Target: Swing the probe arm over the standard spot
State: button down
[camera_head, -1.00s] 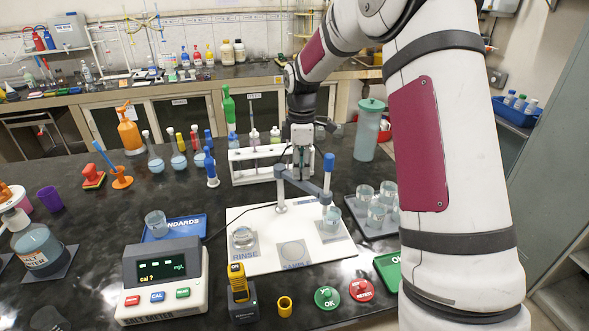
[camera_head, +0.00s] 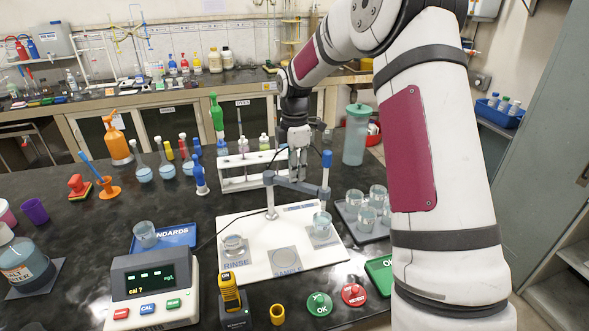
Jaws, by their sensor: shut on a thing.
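The grey probe arm (camera_head: 298,185) reaches from a post (camera_head: 271,202) on the white board (camera_head: 240,207) toward the right. Its outer end carries the upright blue-topped probe (camera_head: 326,162). The probe's lower part is close above or just behind a clear beaker (camera_head: 321,226) on the board's right spot; I cannot tell which. That spot's label is not readable. My gripper (camera_head: 298,176) points down and is shut on the probe arm, between post and probe.
The RINSE spot holds a beaker (camera_head: 234,246); the SAMPLE spot (camera_head: 285,262) is empty. A tray of beakers (camera_head: 352,226) stands close on the right. A white rack (camera_head: 232,184) is behind. The meter (camera_head: 153,290), showing "cal ?", and a yellow device (camera_head: 230,293) stand in front.

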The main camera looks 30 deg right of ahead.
jog(key=c, duration=1.4)
grip_release()
jog(key=shift+d, duration=0.1)
jog(key=shift+r, duration=0.1)
notch_tip(320, 180, up, 12)
jog(key=shift+f, duration=0.1)
